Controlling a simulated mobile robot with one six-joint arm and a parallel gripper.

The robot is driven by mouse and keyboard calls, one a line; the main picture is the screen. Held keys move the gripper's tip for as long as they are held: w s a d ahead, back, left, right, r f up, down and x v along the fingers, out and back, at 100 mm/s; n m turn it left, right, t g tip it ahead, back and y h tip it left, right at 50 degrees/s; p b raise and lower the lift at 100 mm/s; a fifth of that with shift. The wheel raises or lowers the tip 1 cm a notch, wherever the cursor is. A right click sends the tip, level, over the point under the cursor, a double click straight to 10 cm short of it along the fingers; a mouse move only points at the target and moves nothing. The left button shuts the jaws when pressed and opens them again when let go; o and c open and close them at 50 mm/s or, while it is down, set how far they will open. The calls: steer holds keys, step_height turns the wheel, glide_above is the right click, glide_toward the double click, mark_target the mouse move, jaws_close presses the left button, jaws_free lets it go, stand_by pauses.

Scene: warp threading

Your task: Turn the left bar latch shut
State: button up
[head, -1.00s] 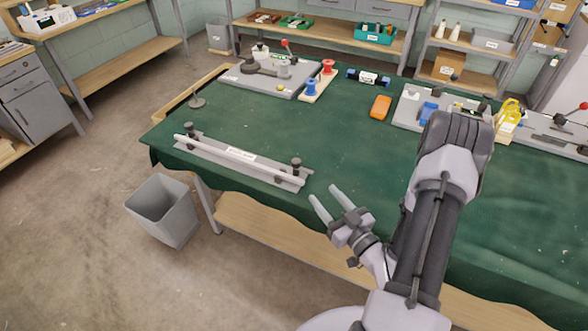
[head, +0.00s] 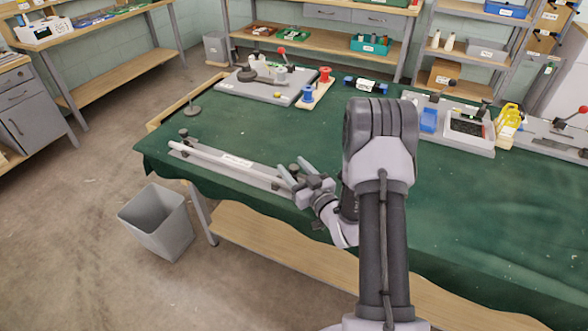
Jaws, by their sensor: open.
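A grey bar holder (head: 236,162) with a long white bar (head: 205,158) and a label lies along the front left edge of the green table. The left bar latch, a small dark knob (head: 184,133), stands at the holder's left end. Its exact turn is too small to tell. My gripper (head: 293,167) is open at the holder's right end. Its fingers are around or just in front of the right latch knob; I cannot tell if they touch it. They hide part of that end. My gripper is well to the right of the left latch.
A small round stand (head: 193,112) is beyond the left latch. Farther back are a grey plate with a red-tipped lever (head: 265,88) and red and blue spools (head: 309,94). A grey bin (head: 158,222) stands on the floor. The table's middle (head: 270,125) is clear.

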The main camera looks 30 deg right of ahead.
jaws_close()
steer(key=shift+h, duration=0.3)
steer(key=m+h, duration=0.2)
steer(key=h, duration=0.1)
steer(key=m+h, duration=0.2)
steer(key=shift+a+g+h, duration=0.2)
steer(key=shift+g+h, duration=0.2)
steer(key=m+g+h, duration=0.1)
steer(key=m+h, duration=0.1)
steer(key=h, duration=0.1)
steer(key=m+g+h, duration=0.2)
steer(key=h, duration=0.1)
steer(key=shift+m, duration=0.4)
steer(key=m+g+h, duration=0.4)
steer(key=g, duration=0.1)
steer(key=shift+g+h, duration=0.3)
steer(key=shift+g, duration=0.1)
steer(key=shift+d+m+g+h, duration=0.1)
steer(key=shift+m+g+h, duration=0.45)
steer(key=shift+m+g, duration=0.95)
steer(key=shift+d+m+g+h, duration=0.1)
steer(key=shift+m+g+h, duration=0.7)
steer(key=shift+g, duration=1.1)
steer(key=shift+m+g+y, duration=0.25)
steer(key=shift+m+g, duration=0.05)
steer(key=shift+m, duration=0.1)
